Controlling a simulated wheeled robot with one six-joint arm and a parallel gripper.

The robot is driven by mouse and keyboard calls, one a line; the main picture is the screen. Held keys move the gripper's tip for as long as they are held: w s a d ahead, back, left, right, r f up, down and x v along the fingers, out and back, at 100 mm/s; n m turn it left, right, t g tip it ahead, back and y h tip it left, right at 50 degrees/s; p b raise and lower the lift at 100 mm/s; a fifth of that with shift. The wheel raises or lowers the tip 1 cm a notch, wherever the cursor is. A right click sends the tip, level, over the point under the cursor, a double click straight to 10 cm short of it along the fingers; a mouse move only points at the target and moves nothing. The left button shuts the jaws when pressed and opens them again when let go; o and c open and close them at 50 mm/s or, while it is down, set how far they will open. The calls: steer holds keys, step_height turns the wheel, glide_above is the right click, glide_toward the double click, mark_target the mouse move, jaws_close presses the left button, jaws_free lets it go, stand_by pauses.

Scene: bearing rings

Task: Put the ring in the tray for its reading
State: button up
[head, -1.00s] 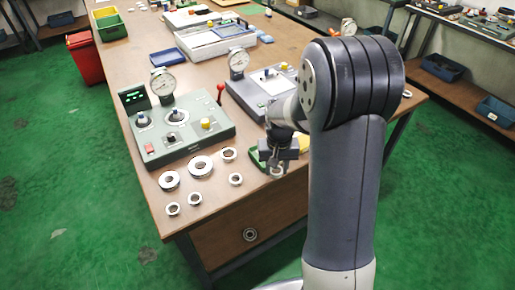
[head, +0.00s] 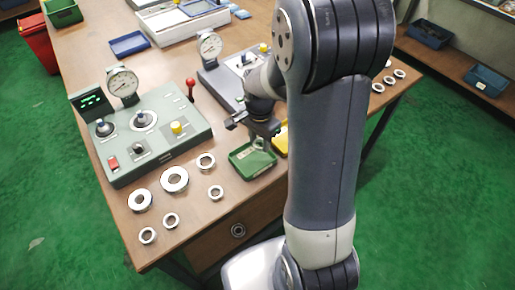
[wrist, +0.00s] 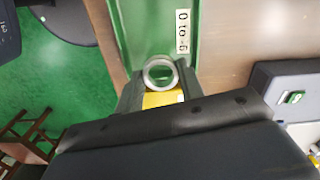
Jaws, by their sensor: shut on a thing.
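My gripper (head: 261,142) is shut on a small metal ring, which shows between the fingers in the wrist view (wrist: 148,79). In the head view my gripper is over the back part of a green tray (head: 240,172) at the table's front edge. The green tray also fills the upper middle of the wrist view (wrist: 150,30), with a white label that seems to read "0 to -6". A yellow tray (head: 281,143) is beside it, partly hidden by my arm. A grey-green gauge box (head: 160,152) has a dial and a lit green display (head: 91,101), too small to read.
Several loose rings, including a large one (head: 174,180), lie in front of the gauge box. A second gauge unit (head: 222,82) stands behind my gripper. More rings (head: 389,80) lie at the right table edge.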

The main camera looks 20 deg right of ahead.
mark_target(259, 156)
steer(key=shift+f, duration=2.25)
steer(key=shift+f, duration=0.15)
steer(key=o, duration=1)
step_height(259, 156, up, 12)
steer(key=shift+r, duration=0.2)
